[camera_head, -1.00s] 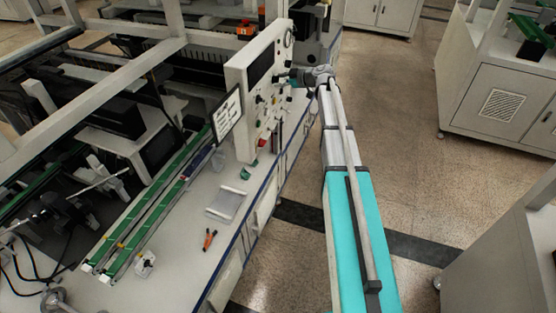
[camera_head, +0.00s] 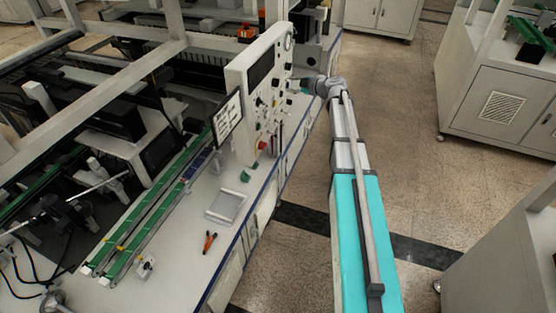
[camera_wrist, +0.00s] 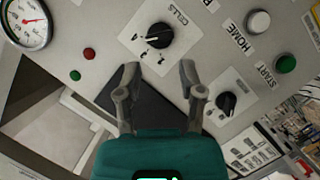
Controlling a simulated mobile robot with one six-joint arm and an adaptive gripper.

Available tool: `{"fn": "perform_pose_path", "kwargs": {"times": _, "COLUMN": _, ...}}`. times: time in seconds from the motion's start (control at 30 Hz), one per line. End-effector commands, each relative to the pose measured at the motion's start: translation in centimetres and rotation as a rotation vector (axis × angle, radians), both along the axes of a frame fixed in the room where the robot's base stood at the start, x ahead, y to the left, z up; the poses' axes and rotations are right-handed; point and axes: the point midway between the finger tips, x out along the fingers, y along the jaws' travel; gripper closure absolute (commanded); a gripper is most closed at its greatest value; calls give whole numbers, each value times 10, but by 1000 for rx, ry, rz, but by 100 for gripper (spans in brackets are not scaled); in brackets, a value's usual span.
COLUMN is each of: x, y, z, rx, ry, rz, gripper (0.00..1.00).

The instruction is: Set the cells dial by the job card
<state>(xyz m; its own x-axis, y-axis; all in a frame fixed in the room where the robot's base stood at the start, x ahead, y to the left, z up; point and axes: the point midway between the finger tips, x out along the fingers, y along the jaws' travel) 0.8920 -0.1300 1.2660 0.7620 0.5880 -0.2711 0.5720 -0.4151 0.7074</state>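In the wrist view the cells dial (camera_wrist: 160,36) is a round black knob on a white plate marked CELLS. Its white pointer line points to the picture's left; the small plate marks are too small to read. My gripper (camera_wrist: 160,68) is open and empty, its two fingers below the dial in the picture and apart from it. In the head view my gripper (camera_head: 304,84) is at the right of the upright control panel (camera_head: 237,88). A framed white sheet with text lines (camera_head: 228,117), possibly the job card, stands at the panel's left; its text is unreadable.
Near the dial are a second black knob (camera_wrist: 227,103), a white HOME button (camera_wrist: 258,21), a green START button (camera_wrist: 286,64) and a gauge (camera_wrist: 26,22). A grey tray (camera_head: 227,206) and orange-handled tool (camera_head: 209,242) lie on the bench.

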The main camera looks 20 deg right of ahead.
Motion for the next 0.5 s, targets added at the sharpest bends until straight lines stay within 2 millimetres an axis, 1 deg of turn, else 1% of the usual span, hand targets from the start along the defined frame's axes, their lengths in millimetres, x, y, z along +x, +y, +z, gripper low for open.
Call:
{"fn": "perform_pose_path", "kwargs": {"times": 0.03, "x": -7, "y": -4, "z": 4, "rx": 0, "ry": 0, "rz": -2, "gripper": 50}}
{"fn": "perform_pose_path", "kwargs": {"times": 0.5, "x": -57, "y": -44, "z": 22, "rx": 0, "ry": 0, "rz": -3, "gripper": 50}}
